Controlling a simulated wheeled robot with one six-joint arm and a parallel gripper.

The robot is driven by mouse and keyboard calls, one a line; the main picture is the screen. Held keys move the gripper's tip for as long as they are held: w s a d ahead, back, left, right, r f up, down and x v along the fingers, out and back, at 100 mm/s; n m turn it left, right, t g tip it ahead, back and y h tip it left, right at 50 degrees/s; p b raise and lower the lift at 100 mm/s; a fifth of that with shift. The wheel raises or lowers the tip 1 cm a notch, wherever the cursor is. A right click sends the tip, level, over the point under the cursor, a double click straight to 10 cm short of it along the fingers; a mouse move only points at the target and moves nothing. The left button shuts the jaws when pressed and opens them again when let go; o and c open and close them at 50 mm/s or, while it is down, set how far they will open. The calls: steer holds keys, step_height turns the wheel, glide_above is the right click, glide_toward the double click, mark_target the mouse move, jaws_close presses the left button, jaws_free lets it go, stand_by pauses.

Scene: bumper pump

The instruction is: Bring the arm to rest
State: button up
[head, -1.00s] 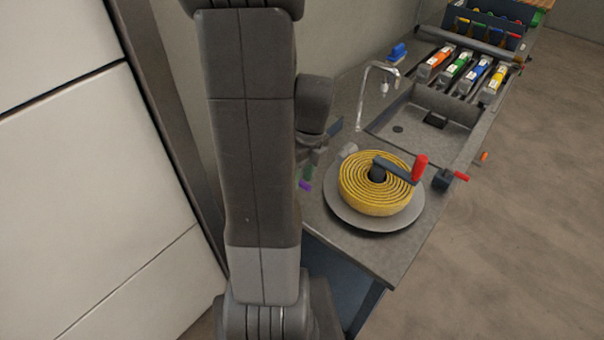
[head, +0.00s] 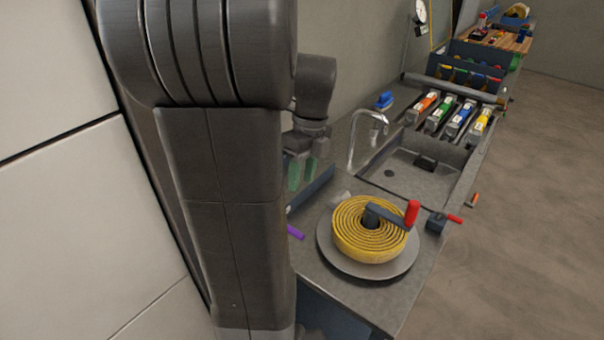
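My arm fills the left middle of the head view, a thick dark grey link standing upright in front of the camera. Its wrist shows just right of that link. My gripper (head: 301,174) hangs below the wrist, pointing down over the near left of the counter. Two green finger strips show with a gap between them, and I see nothing held there. The link hides part of the gripper's left side.
A yellow coiled hose (head: 352,249) with a red-handled crank (head: 411,213) sits on a grey round plate (head: 347,268). Behind are a tap (head: 352,142), a sink (head: 433,181) and several coloured cartridges (head: 460,118). A purple piece (head: 295,232) lies near the gripper. Open floor is at right.

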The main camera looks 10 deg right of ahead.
stand_by(0.4)
steer(key=f, duration=0.4)
steer(key=s+a+f, duration=0.1)
steer(key=f, duration=0.4)
steer(key=a+f, duration=0.1)
steer(key=f, duration=0.3)
steer(key=shift+s+a+f, duration=0.1)
steer(key=shift+s+f, duration=0.2)
steer(key=shift+w+f+n, duration=0.1)
steer(key=shift+w+n, duration=0.05)
steer(key=shift+n, duration=0.15)
steer(key=shift+w+d+n, duration=0.2)
steer(key=shift+d+n, duration=0.15)
steer(key=shift+n, duration=0.55)
stand_by(0.5)
stand_by(0.5)
